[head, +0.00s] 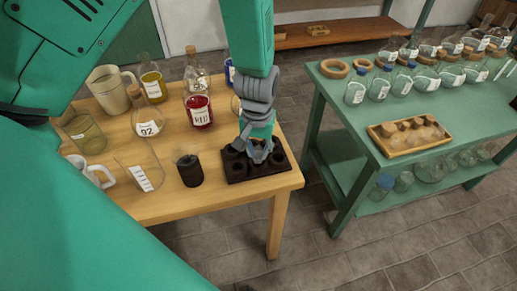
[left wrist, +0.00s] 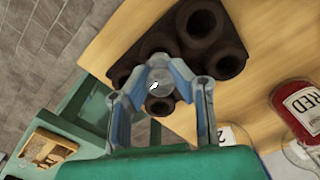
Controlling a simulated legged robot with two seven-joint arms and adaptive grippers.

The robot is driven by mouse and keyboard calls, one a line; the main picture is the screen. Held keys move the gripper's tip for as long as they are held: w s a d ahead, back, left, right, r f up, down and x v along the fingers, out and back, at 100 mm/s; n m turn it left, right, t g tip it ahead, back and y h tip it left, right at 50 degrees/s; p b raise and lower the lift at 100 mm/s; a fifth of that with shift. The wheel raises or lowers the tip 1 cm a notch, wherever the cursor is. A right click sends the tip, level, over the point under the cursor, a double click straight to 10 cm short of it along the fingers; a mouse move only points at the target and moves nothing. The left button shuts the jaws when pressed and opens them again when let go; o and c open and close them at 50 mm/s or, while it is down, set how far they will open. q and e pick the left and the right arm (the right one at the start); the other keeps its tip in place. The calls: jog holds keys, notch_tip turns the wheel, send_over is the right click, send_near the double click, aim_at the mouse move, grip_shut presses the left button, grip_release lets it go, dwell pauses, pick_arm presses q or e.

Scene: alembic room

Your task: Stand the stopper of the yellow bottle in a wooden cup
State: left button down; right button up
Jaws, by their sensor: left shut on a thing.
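My left gripper (head: 258,156) points down over a dark block of wooden cups (head: 232,176) at the right end of the wooden table. In the left wrist view the gripper (left wrist: 162,84) is shut on a small greyish round-topped piece, apparently the stopper (left wrist: 161,79). The dark cups (left wrist: 212,52) lie around and below the fingers. I cannot tell whether the stopper touches a cup. The yellow bottle (head: 153,88) stands upright at the back of the table, with no stopper seen in its neck. My right gripper is not in view.
A red bottle (head: 199,111), a flask labelled 92 (head: 147,124), a dark jar (head: 190,171), a tilted-looking glass beaker (head: 140,174) and a jug (head: 109,90) stand left of the block. A green table (head: 345,150) with glassware stands to the right, across a floor gap.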

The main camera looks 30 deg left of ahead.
aim_at(258, 149)
pick_arm(q)
jog(key=shift+f, duration=0.6)
dwell(0.5)
dwell(0.5)
jog(key=shift+f, duration=0.6)
dwell(1.3)
jog(key=c, duration=1)
grip_release()
jog(key=shift+o, duration=0.2)
jog(key=shift+r+p, duration=0.15)
jog(key=shift+p, duration=0.25)
jog(key=shift+r+p, duration=3.2)
jog(key=shift+r, duration=0.2)
